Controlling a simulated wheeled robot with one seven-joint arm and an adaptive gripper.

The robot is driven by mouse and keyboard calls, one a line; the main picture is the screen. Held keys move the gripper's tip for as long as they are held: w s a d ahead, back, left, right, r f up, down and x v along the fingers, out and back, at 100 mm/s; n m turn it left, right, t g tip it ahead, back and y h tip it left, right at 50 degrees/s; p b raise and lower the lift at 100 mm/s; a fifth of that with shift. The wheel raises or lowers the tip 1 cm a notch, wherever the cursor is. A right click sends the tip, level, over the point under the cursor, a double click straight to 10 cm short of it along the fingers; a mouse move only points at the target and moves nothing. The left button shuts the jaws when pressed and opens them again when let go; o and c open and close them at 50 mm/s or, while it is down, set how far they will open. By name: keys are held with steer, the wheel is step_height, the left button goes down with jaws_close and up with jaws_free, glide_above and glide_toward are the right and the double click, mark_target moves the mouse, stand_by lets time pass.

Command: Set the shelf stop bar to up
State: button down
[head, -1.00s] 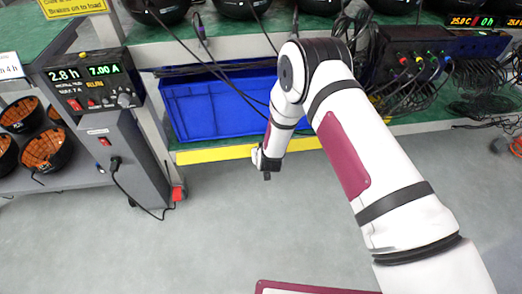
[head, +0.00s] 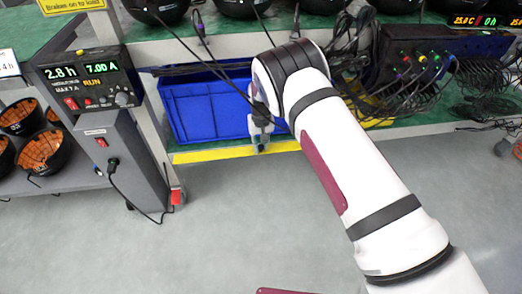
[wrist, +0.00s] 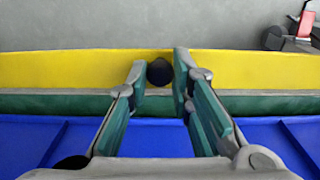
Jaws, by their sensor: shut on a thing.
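The shelf stop bar is a long yellow strip (head: 212,154) along the front edge of the lower shelf, in front of a blue bin. In the wrist view the yellow bar (wrist: 250,70) crosses the upper part of the picture. A round black knob (wrist: 159,72) sits at the bar, between the two fingertips. My gripper (wrist: 160,75) is shut on this knob, with one green-padded finger on each side. In the head view my gripper (head: 260,145) is at the bar, partly hidden by my own arm, and the knob cannot be made out.
The blue bin (head: 205,108) stands on the green lower shelf (head: 420,122) just behind the bar. Dark cables (head: 405,85) hang at the right. A grey power unit (head: 125,160) with a red switch stands at the left. The floor in front (head: 235,225) is clear.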

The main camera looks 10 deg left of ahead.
steer(key=shift+w+a+r+g+b, duration=0.15)
steer(key=shift+w+g+b, duration=0.15)
steer(key=shift+g+b, duration=0.25)
stand_by(0.4)
steer(key=c, duration=1.4)
jaws_free()
steer(key=shift+s, duration=0.1)
